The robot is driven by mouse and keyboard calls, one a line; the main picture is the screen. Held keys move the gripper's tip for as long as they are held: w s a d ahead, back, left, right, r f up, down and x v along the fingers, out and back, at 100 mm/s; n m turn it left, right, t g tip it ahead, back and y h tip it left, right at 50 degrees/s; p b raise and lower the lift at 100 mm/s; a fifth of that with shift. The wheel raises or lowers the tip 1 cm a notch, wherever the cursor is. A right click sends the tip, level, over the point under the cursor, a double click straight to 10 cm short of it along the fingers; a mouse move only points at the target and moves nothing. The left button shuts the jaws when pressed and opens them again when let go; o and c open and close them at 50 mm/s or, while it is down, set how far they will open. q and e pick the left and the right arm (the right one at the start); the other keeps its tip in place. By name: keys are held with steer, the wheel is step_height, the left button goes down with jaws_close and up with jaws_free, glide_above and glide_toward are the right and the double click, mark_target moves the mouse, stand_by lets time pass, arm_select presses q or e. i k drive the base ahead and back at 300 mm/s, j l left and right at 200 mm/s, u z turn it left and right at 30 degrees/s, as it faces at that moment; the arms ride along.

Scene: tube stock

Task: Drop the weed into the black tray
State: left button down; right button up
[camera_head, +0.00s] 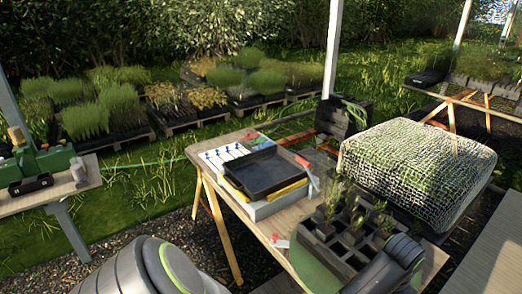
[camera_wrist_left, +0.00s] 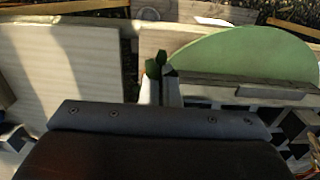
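The black tray (camera_head: 264,174) lies on the wooden table, on top of a yellow-edged stack, and looks empty. In the left wrist view, the pale fingers of my left gripper (camera_wrist_left: 160,92) are close together. A small green-leaved weed (camera_wrist_left: 160,66) shows at their tips, and they appear shut on it. In the head view my left arm comes in at the bottom left, and its gripper and the weed do not show. A dark part of my right arm shows at the bottom right; its gripper is not visible.
A dark cell tray of seedlings (camera_head: 352,238) stands at the table's front right. A green rounded panel (camera_wrist_left: 250,58) is near the cells. A net-covered block (camera_head: 418,165) stands to the right. A side bench (camera_head: 60,190) is at left.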

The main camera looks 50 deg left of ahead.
mark_target(263, 174)
steer(key=k+u, duration=0.15)
steer(key=u, duration=0.3)
steer(key=k+u, duration=0.1)
steer(key=u, duration=0.35)
steer(key=i+j+u, duration=0.2)
steer(key=i, duration=0.2)
steer(key=i+j+u, duration=0.15)
steer(key=i, duration=0.25)
steer(key=i+j+u, duration=0.2)
steer(key=i, duration=0.25)
